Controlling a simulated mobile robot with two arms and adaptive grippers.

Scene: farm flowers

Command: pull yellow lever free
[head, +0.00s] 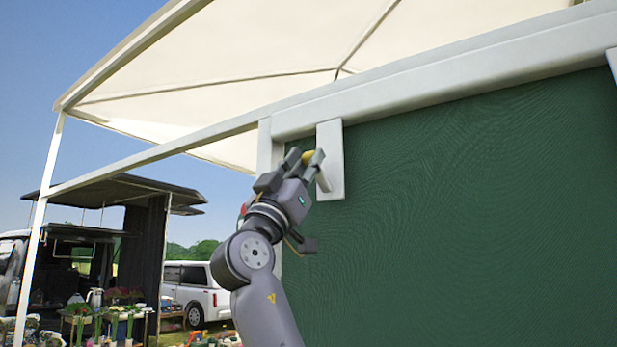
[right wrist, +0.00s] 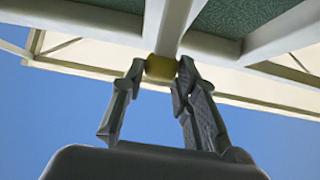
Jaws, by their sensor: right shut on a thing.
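The yellow lever (head: 308,157) is a small yellow piece at the white bracket (head: 331,165) near the top left of the green panel (head: 450,220). My right gripper (head: 312,165) is up at the bracket with its fingers around the lever. In the right wrist view the yellow lever (right wrist: 160,68) sits between the tips of the right gripper (right wrist: 159,75), below a pale post. The gripper is shut on it. The fingers and my wrist hide part of the lever in the head view. My left gripper is in neither view.
A white frame beam (head: 420,75) runs above the panel, under a cream canopy (head: 260,60). A white post (head: 40,220) stands at the left. Behind are a white van (head: 195,290), a dark stall (head: 140,245) and plants on a table (head: 115,310). Open air lies left of the panel.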

